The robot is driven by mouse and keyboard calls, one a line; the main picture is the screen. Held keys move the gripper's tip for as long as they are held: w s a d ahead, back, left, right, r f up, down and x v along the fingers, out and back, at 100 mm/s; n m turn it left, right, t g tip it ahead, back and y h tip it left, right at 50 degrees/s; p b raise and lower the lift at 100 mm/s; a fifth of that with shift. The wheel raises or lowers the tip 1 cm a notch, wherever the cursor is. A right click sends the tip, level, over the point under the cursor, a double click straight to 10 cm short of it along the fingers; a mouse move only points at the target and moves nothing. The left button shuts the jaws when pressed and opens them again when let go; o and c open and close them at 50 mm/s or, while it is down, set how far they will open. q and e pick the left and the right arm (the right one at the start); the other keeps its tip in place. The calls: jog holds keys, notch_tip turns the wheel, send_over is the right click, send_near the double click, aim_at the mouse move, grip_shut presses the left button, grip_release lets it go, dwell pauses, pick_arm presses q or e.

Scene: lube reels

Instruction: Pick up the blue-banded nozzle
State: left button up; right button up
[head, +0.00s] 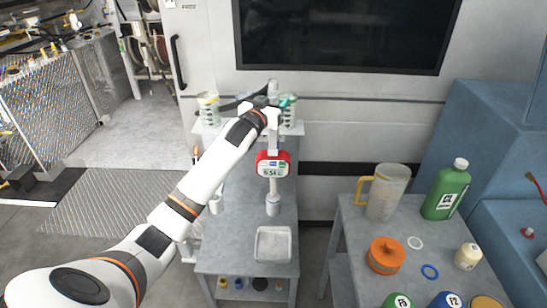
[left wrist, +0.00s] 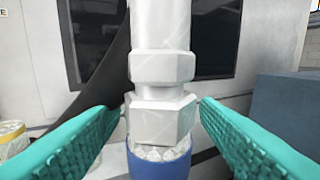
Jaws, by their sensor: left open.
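The blue-banded nozzle (left wrist: 162,115) fills the middle of the left wrist view. It is a white stem with hexagonal collars, upright, with a blue band (left wrist: 160,168) at the bottom edge. My left gripper (left wrist: 160,105) is open, with one teal finger on each side of the nozzle; I cannot tell whether either touches it. In the head view my left gripper (head: 275,102) is above the back of the narrow grey bench, and the arm and gripper hide most of what is between the fingers. My right gripper is not in view.
A red meter (head: 273,164) is just below the gripper on a white pipe. Clear containers (head: 208,108) stand beside it. A grey tray (head: 273,244) is on the bench.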

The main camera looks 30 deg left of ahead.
aim_at(273, 81)
pick_arm(q)
jog(key=shift+c, duration=0.5)
grip_shut()
jog(key=shift+r, duration=0.4)
notch_tip(273, 81, up, 10)
jog(key=shift+f+b, duration=0.25)
jog(key=shift+b, duration=0.65)
